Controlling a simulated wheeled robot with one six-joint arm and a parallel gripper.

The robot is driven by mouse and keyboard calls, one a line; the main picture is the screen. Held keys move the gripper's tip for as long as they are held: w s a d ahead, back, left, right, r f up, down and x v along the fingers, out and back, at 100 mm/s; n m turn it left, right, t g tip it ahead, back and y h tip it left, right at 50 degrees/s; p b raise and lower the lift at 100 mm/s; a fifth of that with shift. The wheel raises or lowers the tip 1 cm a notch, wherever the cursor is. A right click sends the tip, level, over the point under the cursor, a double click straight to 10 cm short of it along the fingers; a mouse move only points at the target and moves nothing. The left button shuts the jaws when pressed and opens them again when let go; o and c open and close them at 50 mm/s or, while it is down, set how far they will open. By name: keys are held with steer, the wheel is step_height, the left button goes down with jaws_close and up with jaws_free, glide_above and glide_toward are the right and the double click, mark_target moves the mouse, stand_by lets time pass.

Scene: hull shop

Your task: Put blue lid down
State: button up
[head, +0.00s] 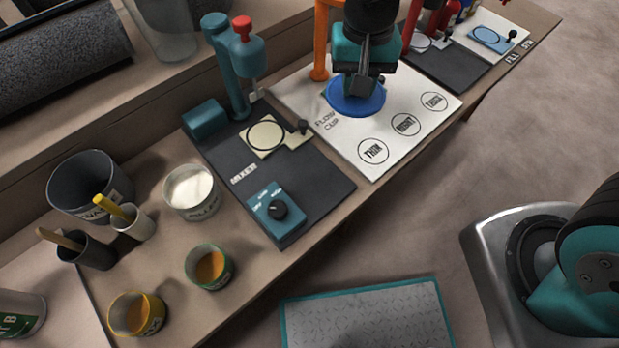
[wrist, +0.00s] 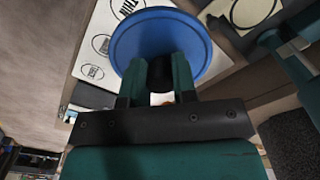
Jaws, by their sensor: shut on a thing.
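The blue lid (head: 352,98) is a round disc held by my gripper (head: 360,82) over the white flow cup board (head: 353,154). In the wrist view the blue lid (wrist: 196,32) fills the upper middle. My gripper's teal fingers (wrist: 158,84) are shut on its dark knob there. The lid looks close above the board, but I cannot tell whether it touches. The gripper and lid hide part of the board's back area. The circles marked THIN, RIGHT and THICK show in front of and beside the lid.
An orange post (head: 321,45) stands close behind the lid. The teal mixer (head: 236,70) stands to the left on a dark board. Pots (head: 192,191), (head: 209,266) and a dark bucket (head: 88,186) stand farther left. The board's front strip is clear.

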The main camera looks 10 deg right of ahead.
steer(key=s+a+r, duration=0.2)
steer(key=s+a, duration=0.4)
steer(key=a, duration=0.2)
steer(key=b, duration=0.4)
glide_above(312, 181)
steer(key=shift+m, duration=0.4)
step_height(312, 181, down, 15)
steer(key=shift+r, duration=0.2)
steer(key=shift+f, duration=2.25)
steer(key=shift+f+b, duration=0.2)
steer(key=shift+b, duration=0.15)
steer(key=o, duration=0.9)
steer(key=shift+r, duration=0.1)
